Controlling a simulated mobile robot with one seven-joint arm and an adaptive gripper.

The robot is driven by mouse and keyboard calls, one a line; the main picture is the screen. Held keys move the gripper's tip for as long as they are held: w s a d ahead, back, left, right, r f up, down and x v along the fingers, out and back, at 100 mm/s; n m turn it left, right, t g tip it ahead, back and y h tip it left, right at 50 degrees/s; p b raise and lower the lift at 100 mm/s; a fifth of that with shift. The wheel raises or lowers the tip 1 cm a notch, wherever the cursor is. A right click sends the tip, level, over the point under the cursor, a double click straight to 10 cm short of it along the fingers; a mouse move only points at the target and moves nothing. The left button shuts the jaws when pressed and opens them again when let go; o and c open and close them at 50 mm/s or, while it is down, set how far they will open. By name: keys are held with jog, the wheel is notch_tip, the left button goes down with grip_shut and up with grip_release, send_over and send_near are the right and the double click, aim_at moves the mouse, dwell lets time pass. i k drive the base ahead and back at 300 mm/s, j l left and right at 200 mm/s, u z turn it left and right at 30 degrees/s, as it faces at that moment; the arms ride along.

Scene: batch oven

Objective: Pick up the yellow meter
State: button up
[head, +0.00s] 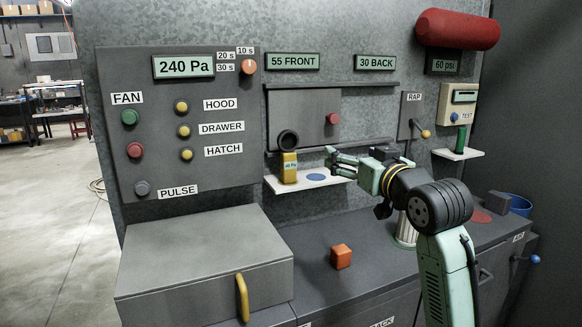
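The yellow meter (289,173) stands upright on the left end of a small white shelf (272,184). It has a small display reading what looks like 40 Pa near its top. My gripper (331,158) is to the right of the meter, above the shelf, with its fingers pointing left toward it. The two fingers are spread apart with nothing between them. A gap shows between the fingertips and the meter.
A blue disc (316,177) lies on the shelf right of the meter. A dark round port (288,140) is just above the meter. An orange cube (341,257) sits on the grey counter (300,280) below.

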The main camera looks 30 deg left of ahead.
aim_at(289, 140)
jog(key=i+j, duration=0.2)
jog(key=j, duration=0.2)
jog(key=i+j, duration=0.2)
jog(key=j, duration=0.15)
jog(key=i+j, duration=0.2)
jog(key=j, duration=0.2)
